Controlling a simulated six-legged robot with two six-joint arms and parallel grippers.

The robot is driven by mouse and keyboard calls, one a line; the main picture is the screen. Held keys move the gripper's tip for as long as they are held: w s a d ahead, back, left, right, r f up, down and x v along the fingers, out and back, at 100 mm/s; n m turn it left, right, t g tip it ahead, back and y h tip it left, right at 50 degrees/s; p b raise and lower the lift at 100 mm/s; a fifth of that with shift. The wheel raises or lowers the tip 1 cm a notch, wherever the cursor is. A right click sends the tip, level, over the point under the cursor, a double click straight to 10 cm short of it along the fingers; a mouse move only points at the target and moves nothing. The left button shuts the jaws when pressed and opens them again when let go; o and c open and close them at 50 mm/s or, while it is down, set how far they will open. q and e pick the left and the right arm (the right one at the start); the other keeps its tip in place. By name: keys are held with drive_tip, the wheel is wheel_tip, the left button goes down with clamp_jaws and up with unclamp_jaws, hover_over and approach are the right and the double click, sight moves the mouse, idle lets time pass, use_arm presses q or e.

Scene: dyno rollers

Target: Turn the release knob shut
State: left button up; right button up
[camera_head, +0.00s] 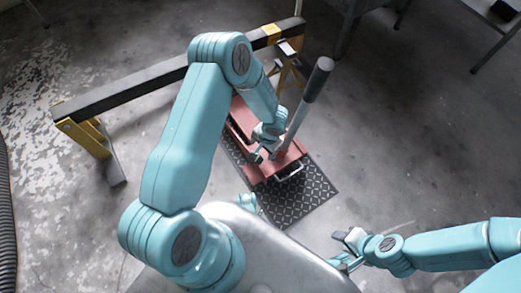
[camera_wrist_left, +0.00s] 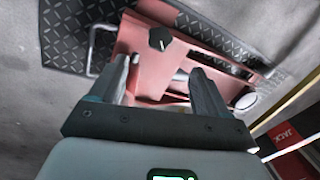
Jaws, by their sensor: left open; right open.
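A red floor jack (camera_head: 252,172) with a long grey lever (camera_head: 301,114) and a dark grip stands on a black chequered plate (camera_head: 313,203). A black knob (camera_wrist_left: 160,39) with a white mark sits on the jack's red body (camera_wrist_left: 140,38) in the left wrist view. I take it for the release knob; it is not clear in the head view. My left gripper (camera_head: 264,154) is over the jack, beside the lever's base. In the left wrist view its open fingers (camera_wrist_left: 164,65) point towards the knob, which lies beyond the tips and between them, apart from both. My right gripper (camera_head: 340,253) is open and empty at lower right.
A long dark beam (camera_head: 130,88) on yellow stands (camera_head: 88,138) runs behind the jack. A metal handle loop (camera_head: 290,172) sticks out at the jack's front. A red box (camera_wrist_left: 287,136) marked JACK shows at the wrist view's right edge. The floor at right is clear.

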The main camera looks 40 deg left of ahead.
use_arm(q)
drive_tip(key=r, duration=0.3)
drive_tip(key=d+r+p, duration=0.1)
drive_tip(key=r, duration=0.1)
drive_tip(key=shift+a, duration=0.1)
idle(0.3)
drive_tip(key=s+d+r+n+g+h, duration=0.1)
drive_tip(key=s+d+n+h, duration=0.15)
drive_tip(key=s+d, duration=0.45)
drive_tip(key=s+d+r+n+h, duration=0.2)
drive_tip(key=s+d+h, duration=0.3)
drive_tip(key=s, duration=0.4)
wheel_tip(320, 180, up, 27)
drive_tip(key=w+t+y+p, duration=0.1)
drive_tip(key=p, duration=2.7)
drive_tip(key=shift+w+r+m+t+y, duration=0.25)
drive_tip(key=shift+m+t+y, duration=0.1)
drive_tip(key=shift+m, duration=0.1)
